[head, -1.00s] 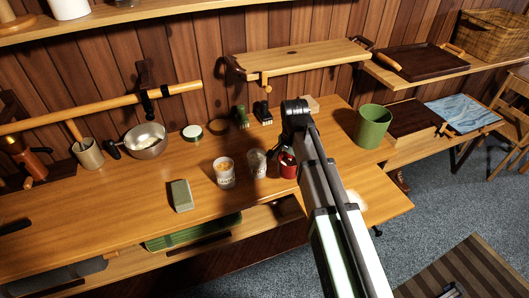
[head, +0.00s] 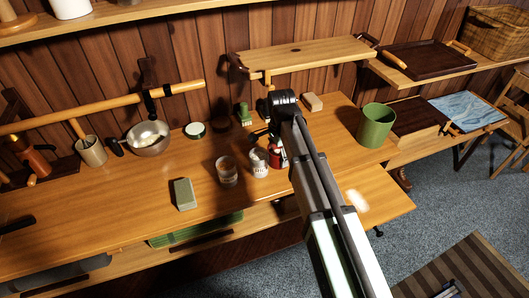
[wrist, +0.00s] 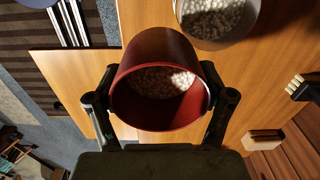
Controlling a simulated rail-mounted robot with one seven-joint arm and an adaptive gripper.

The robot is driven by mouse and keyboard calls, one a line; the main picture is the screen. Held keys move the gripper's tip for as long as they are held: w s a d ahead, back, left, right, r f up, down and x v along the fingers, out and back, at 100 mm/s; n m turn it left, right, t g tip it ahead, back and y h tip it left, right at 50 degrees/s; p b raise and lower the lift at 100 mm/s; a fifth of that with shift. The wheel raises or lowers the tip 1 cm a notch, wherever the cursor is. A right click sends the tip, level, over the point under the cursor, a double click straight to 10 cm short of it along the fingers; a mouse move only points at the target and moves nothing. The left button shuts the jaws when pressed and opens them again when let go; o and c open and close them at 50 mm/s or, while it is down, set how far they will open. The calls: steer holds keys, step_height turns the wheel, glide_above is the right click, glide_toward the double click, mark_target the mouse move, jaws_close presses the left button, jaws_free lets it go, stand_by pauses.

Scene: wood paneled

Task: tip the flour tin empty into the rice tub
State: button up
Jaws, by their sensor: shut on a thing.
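A red tin (wrist: 160,119), which I take to be the flour tin, is between the fingers of my gripper (wrist: 159,75) in the wrist view. The gripper is shut on it. Pale grains lie inside it, seen through its open mouth. In the head view the red tin (head: 279,157) is partly hidden by my arm, and its tilt is hard to judge. A clear tub (head: 258,163) with a label stands just left of it. The labels are too small to read.
Another clear tub (head: 227,172) stands to the left. A green-grey block (head: 184,194) lies nearer the front, a metal bowl (head: 148,139) at the back left. A green bin (head: 375,125) stands right of my arm. The front counter between is clear.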

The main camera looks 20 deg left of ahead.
steer(key=shift+r, duration=0.1)
steer(key=shift+r+p, duration=0.8)
steer(key=shift+r, duration=0.35)
steer(key=shift+a, duration=0.2)
steer(key=shift+a+r+m+y+p, duration=0.2)
steer(key=shift+a+r+m, duration=0.15)
steer(key=shift+a+m, duration=0.5)
steer(key=shift+a+r+m+y+p, duration=0.25)
steer(key=shift+a+m, duration=0.3)
steer(key=shift+a, duration=0.5)
steer(key=shift+a+r+m+y+p, duration=0.2)
steer(key=shift+a+r+m, duration=0.2)
steer(key=shift+a+m, duration=0.45)
steer(key=shift+w+a+r+m+y+b, duration=0.15)
steer(key=shift+a+m+y+b, duration=0.7)
steer(key=shift+y+b, duration=0.95)
steer(key=shift+s+a+r+m+y+b, duration=0.15)
steer(key=shift+a+m+y+b, duration=0.45)
steer(key=shift+a+y+b, duration=1.1)
steer(key=shift+w+a+r+m+y+b, duration=0.1)
steer(key=shift+a+r+m+y+b, duration=0.2)
steer(key=shift+m+y+b, duration=1.45)
